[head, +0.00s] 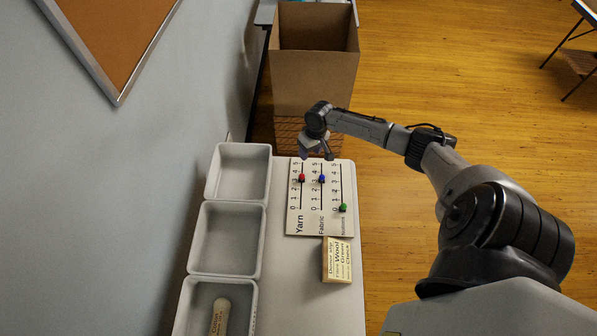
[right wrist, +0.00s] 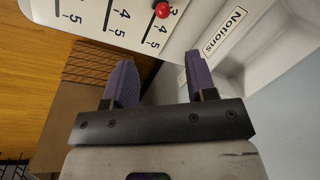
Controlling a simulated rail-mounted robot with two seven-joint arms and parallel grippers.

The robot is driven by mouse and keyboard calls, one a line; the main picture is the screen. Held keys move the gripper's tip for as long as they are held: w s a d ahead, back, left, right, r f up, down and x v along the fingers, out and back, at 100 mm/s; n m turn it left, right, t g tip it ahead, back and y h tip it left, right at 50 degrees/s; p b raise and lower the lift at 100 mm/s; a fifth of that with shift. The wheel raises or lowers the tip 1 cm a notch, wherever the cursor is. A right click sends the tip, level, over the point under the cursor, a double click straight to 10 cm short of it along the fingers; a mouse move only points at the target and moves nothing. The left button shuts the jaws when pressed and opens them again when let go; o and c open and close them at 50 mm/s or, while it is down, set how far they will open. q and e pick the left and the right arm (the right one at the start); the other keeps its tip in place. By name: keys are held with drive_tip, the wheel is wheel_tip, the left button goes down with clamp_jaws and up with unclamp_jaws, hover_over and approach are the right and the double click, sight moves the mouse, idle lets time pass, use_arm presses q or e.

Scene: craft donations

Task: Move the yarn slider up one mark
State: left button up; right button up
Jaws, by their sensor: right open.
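The slider board (head: 294,222) lies on the table with its three tracks side by side. The yarn slider has a red knob (head: 302,178), which stands at about the 3 mark. In the right wrist view the red knob (right wrist: 162,9) is at the top edge, beside a 3, with 4 and 5 nearer the gripper. My right gripper (head: 316,157) is over the far end of the board, near the 5 marks. It is open and empty; its two purple fingers (right wrist: 158,62) stand apart, with the red knob beyond their tips. My left gripper is out of view.
A blue knob (head: 322,179) is near 3 on the Fabric track and a green knob (head: 343,208) near 0. A wooden block (head: 337,260) with text stands before the board. Grey bins (head: 210,236) line the left. A cardboard box (head: 314,85) stands behind the table.

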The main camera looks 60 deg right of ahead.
sight(302, 174)
drive_tip(key=shift+m, duration=0.4)
drive_tip(key=a+f+b, duration=0.1)
drive_tip(key=f, duration=0.3)
drive_tip(key=w+f, duration=0.1)
drive_tip(key=f, duration=0.4)
drive_tip(key=a+f+b, duration=0.1)
drive_tip(key=f, duration=0.3)
drive_tip(key=shift+w+a+f+b, duration=0.2)
drive_tip(key=shift+a+f+b, duration=0.15)
drive_tip(key=c, duration=0.9)
clamp_jaws()
